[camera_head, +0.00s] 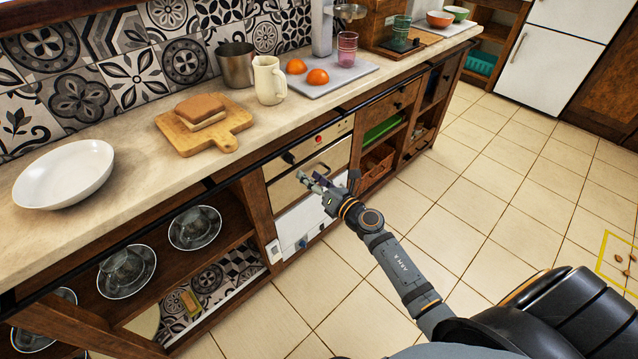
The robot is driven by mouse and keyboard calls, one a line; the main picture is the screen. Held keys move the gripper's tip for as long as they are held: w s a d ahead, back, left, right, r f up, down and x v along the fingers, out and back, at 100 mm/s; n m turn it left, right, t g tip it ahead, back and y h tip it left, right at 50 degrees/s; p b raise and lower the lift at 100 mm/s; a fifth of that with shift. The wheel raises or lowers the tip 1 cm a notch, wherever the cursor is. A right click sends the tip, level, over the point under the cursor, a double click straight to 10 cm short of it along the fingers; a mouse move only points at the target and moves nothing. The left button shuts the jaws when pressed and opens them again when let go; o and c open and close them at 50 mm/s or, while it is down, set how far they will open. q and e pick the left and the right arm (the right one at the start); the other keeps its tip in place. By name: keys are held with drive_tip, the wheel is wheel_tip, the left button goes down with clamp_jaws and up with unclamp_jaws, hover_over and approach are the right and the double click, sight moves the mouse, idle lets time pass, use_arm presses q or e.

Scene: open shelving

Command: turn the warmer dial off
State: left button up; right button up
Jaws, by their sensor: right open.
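The warmer (325,162) is a pale, metal-fronted unit built in under the counter. Its upper panel carries a dark dial (289,157) at the left and a small red spot (318,139) to the right of it. My right gripper (306,179) is in front of the warmer, a little below and right of the dial. It is open and looks empty, and it appears apart from the dial. The arm covers part of the warmer's lower front. The dial is too small to read its setting. My left gripper is out of view.
The counter above holds a white plate (64,174), a cutting board (226,124) with bread, a cream jug (269,80) and a tray (352,73) with oranges. A dark rail runs along the counter edge. Open shelves with glass dishes (194,228) lie left.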

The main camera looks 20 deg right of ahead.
drive_tip(key=v, duration=0.4)
drive_tip(key=shift+s, duration=0.1)
